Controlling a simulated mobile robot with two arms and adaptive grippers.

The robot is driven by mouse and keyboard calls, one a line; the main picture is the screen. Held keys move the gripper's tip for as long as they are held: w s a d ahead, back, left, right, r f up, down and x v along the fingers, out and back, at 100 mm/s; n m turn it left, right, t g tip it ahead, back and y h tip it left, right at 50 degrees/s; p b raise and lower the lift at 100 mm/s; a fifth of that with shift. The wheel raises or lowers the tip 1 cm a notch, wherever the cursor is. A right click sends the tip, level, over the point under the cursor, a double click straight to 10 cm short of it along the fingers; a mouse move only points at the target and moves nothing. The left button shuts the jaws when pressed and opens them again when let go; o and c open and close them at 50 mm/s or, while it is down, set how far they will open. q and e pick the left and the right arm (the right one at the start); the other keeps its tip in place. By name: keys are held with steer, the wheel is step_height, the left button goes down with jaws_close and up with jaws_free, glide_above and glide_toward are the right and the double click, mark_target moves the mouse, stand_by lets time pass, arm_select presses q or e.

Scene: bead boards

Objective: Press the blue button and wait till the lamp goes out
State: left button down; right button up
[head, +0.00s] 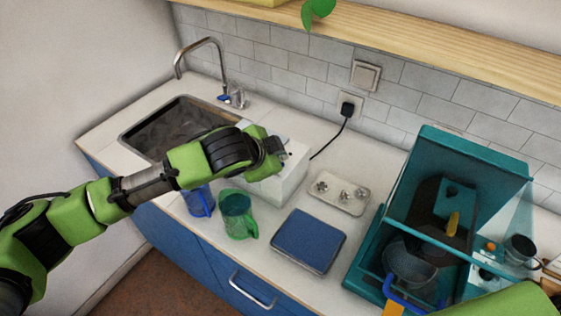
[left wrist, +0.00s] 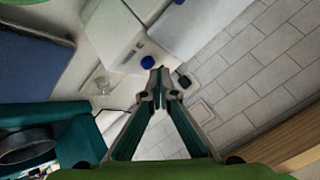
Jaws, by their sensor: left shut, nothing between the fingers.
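A white box-shaped appliance (head: 286,184) stands on the counter right of the sink, partly hidden by my left arm. In the left wrist view a blue button (left wrist: 148,62) shows on the white appliance (left wrist: 108,38). My left gripper (head: 284,155) is over the appliance in the head view. In the left wrist view its fingertips (left wrist: 160,80) are together and empty, close to the button in the picture; I cannot tell whether they touch it. I cannot make out a lit lamp in either view. My right gripper is not in view.
A teal rack (head: 478,160) is at right. A black cord (head: 330,143) runs from the wall socket. The sink (head: 130,140) is behind my arm.

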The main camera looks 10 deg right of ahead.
arm_select(q)
steer(key=shift+f, duration=0.5)
stand_by(0.8)
steer(key=shift+r+p, duration=0.9)
steer(key=shift+p, duration=0.05)
step_height(320, 180, up, 5)
steer(key=p, duration=0.5)
stand_by(0.6)
